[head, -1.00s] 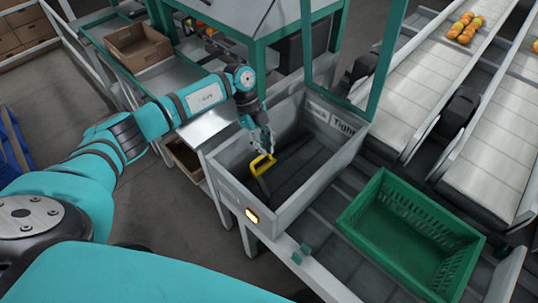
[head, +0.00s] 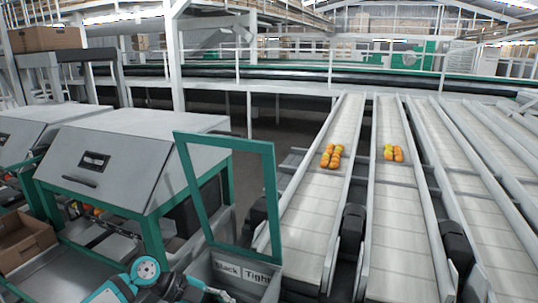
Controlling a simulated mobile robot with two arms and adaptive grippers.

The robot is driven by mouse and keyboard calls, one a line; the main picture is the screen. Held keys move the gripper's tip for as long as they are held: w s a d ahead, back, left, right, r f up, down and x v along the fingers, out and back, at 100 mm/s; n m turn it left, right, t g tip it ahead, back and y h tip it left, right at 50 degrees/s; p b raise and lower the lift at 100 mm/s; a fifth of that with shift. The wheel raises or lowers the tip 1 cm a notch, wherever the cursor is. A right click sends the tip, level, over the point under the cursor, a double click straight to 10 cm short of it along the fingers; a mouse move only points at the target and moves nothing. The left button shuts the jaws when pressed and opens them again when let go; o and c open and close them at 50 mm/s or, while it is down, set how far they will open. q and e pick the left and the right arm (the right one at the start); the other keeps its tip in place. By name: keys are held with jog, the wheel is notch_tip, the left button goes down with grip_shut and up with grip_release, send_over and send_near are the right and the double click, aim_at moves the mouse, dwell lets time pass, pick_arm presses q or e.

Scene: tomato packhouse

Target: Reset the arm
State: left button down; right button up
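My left arm shows at the bottom edge, left of centre, with its teal and black wrist in front of the grey bin (head: 262,287). Part of my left gripper (head: 208,291) shows beside the bin's back wall, small and cut by the lower edge. I cannot tell whether its fingers are open or shut. The bin's back wall carries a label (head: 242,270) reading "Slack" and "Tight". The bin's inside is mostly out of view. My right gripper is not in view.
A teal upright frame (head: 268,195) rises by the bin. A grey hooded machine (head: 135,165) stands left, with a cardboard box (head: 22,240) at the lower left. Several conveyor lanes run at right; two carry orange-red tomatoes (head: 331,156) (head: 393,153).

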pick_arm(q)
jog(key=d+r+n+t+h, duration=0.4)
jog(key=d+r+t+h, duration=0.2)
jog(key=d+r+t, duration=0.3)
jog(key=a+f+n+t+y, duration=0.2)
jog(key=a+n+t+y, duration=0.5)
jog(key=a+n+y, duration=0.7)
jog(key=s+a+f+n+g+y, duration=0.3)
jog(key=s+f+n+g, duration=0.1)
jog(key=s+f, duration=0.4)
jog(key=s+a+f+g, duration=0.1)
jog(key=s+f+g, duration=0.35)
jog(key=s, duration=0.55)
jog(key=s+a+f+g, duration=0.1)
jog(key=s+f+g, duration=0.35)
jog(key=s, duration=0.55)
notch_tip(320, 180, down, 25)
jog(key=s+g, duration=0.2)
jog(key=s+a+f+g, duration=0.1)
jog(key=s+a+f, duration=0.1)
jog(key=s+f, duration=1.5)
jog(key=shift+a, duration=0.2)
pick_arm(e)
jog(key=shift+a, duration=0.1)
pick_arm(q)
jog(key=shift+s, duration=0.1)
